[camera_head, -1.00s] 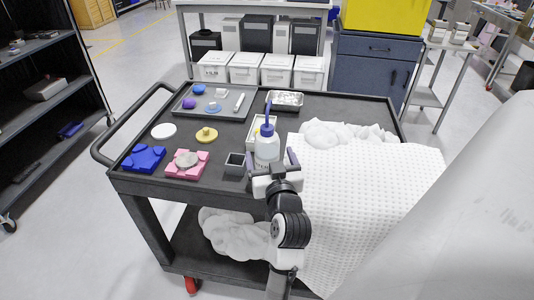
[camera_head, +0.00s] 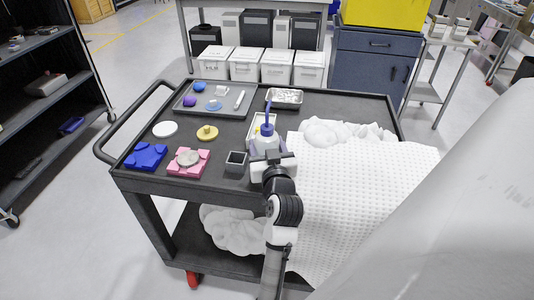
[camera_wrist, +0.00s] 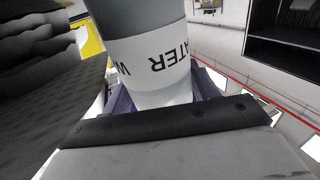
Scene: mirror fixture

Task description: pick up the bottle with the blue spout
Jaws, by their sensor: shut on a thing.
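In the wrist view the bottle (camera_wrist: 150,60) fills the upper middle, with a white label reading "WATER" upside down. The purple finger pads of my gripper (camera_wrist: 160,98) sit on both sides of it. The bottle's base is hidden behind my gripper in the head view, so I cannot tell whether it touches the cart.
The white cloth (camera_head: 355,190) drapes over the right side.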

